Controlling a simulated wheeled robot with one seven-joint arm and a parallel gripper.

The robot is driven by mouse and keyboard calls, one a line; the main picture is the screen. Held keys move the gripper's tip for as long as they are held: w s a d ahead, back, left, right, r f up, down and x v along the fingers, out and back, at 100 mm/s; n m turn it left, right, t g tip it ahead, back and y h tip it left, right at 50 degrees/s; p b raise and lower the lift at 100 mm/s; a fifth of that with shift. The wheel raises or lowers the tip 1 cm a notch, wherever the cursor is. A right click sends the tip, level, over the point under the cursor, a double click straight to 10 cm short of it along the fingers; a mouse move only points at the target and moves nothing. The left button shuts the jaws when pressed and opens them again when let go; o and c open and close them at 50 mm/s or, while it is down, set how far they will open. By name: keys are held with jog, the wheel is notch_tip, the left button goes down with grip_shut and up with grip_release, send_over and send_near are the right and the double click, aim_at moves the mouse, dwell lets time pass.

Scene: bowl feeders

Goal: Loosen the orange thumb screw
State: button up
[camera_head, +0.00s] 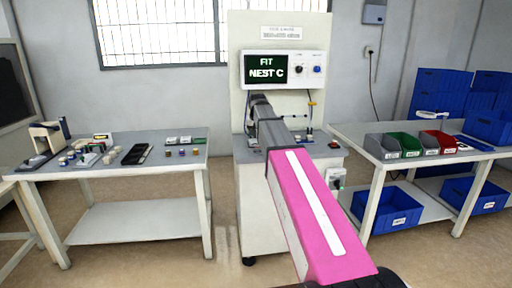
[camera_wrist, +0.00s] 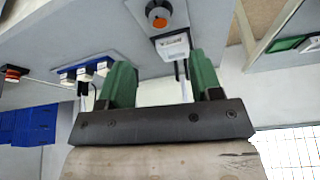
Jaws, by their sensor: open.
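A round dark knob with an orange face, which looks like the orange thumb screw (camera_wrist: 158,14), shows at the top of the wrist view on a pale fixture. It is beyond the fingertips, with a visible gap. My gripper (camera_wrist: 160,64) has two green fingers spread wide apart with nothing held between them. A white labelled block (camera_wrist: 172,46) shows just beyond the fingers, nearer the right one; I cannot tell if they touch. In the head view my pink arm reaches to the machine (camera_head: 249,190) and hides part of its worktop, and I cannot make out the screw there.
The machine's screen (camera_head: 266,69) reads "FIT NEST C". A red button (camera_head: 333,144) sits at the worktop's right corner. In the wrist view a blue plate (camera_wrist: 98,60) with white blocks lies left of the fingers. Side tables stand left (camera_head: 150,163) and right (camera_head: 365,133).

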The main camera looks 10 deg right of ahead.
aim_at(257, 148)
jog(key=x, duration=0.9)
jog(key=shift+f, duration=0.2)
jog(key=c, duration=0.9)
